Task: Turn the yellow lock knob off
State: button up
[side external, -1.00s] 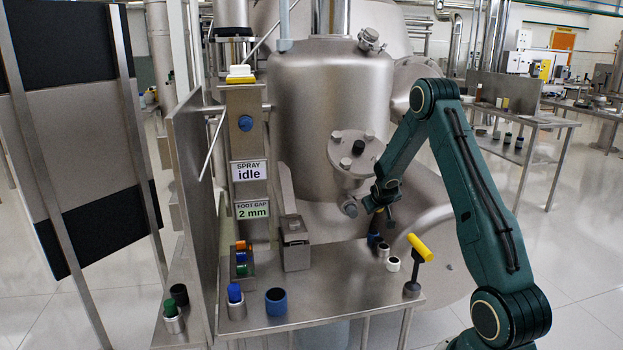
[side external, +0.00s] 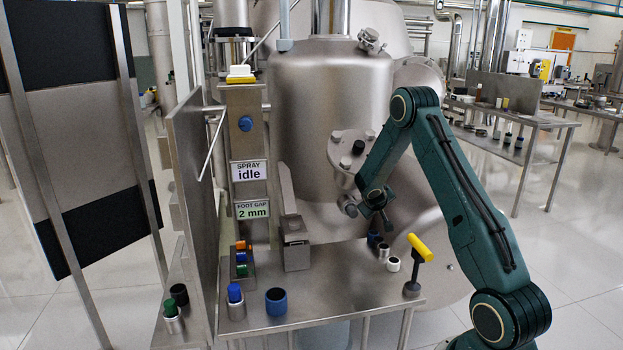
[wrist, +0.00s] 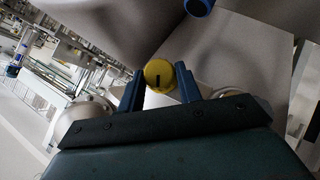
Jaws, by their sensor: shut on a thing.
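The yellow lock knob (wrist: 159,74) shows in the wrist view as a round yellow cap with a short dark mark, close to upright in that picture. My gripper (wrist: 160,79) has its two blue fingers on either side of the knob and is shut on it. In the side view my gripper (side external: 378,212) is low in front of the steel vessel, above the back right of the bench. The knob cannot be made out there; my gripper and wrist hide it.
A yellow T-handle (side external: 420,247) stands at the right of the steel bench (side external: 340,293), near white and dark cups. A blue cup (side external: 276,301) and coloured pegs stand at the left. The labels read "SPRAY idle" and "FOOT GAP 2 mm". The steel vessel (side external: 320,110) rises behind.

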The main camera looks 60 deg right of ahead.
jog(key=o, duration=1)
jog(key=v, duration=1.4)
jog(key=shift+s, duration=0.1)
jog(key=shift+d+f, duration=0.1)
